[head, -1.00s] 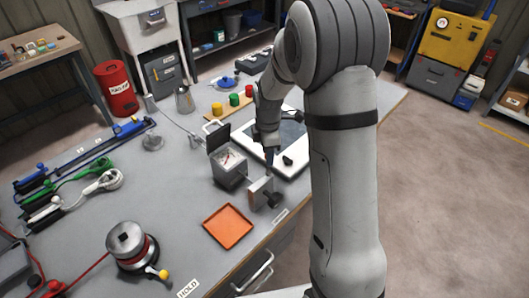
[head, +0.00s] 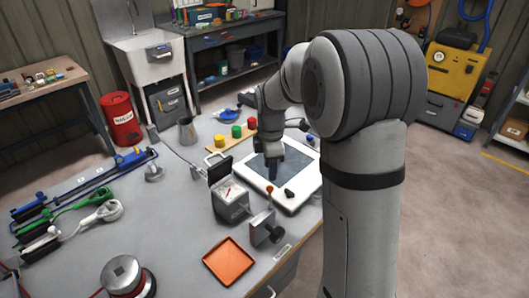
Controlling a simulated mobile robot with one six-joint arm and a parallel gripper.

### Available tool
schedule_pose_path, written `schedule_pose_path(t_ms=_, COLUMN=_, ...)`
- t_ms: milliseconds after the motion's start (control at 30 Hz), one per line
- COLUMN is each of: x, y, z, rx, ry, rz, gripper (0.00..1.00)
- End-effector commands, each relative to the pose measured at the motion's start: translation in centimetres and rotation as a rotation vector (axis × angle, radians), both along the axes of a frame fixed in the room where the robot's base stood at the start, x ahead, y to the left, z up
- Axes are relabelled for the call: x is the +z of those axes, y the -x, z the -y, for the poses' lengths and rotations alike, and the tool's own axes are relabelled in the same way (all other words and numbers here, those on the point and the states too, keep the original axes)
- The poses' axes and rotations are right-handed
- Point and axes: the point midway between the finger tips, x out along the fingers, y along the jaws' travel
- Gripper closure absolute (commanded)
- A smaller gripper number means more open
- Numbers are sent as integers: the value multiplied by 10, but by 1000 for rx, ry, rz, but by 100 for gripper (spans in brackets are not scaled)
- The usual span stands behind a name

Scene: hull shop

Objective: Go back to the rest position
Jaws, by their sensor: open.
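My gripper (head: 273,172) points down in front of the grey panel of a white-framed board (head: 306,189), in the middle of the head view. Its fingers are small and dark here, open, and nothing shows between them. I cannot tell its exact height above the board. My arm comes in from the right and bends down toward the bench. A metal bracket with a red-tipped lever (head: 263,228) stands nearer than the gripper, apart from it. A small dark lump (head: 289,193) lies on the board's near edge.
An open-lidded box with a dial (head: 231,203) stands left of the bracket. An orange tray (head: 229,262) lies at the front edge. Red, green and yellow cylinders (head: 237,131) stand behind. A round metal weight (head: 122,273) and coloured-handled tools (head: 70,212) are at left.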

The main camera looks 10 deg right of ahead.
Motion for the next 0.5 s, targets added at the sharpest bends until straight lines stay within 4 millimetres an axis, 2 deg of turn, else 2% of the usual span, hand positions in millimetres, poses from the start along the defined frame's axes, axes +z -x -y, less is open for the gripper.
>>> schedule_pose_path(t_ms=167, x=0, y=0, z=0, rx=0, ry=0, rz=0, gripper=58)
schedule_pose_path(t_ms=267, x=14, y=14, z=3, rx=-93, ry=-1, rz=20, gripper=58)
schedule_pose_path(t_ms=367, x=33, y=39, z=7, rx=-263, ry=-8, rz=51, gripper=58)
schedule_pose_path(t_ms=500, x=60, y=86, z=14, rx=-574, ry=-31, rz=103, gripper=58)
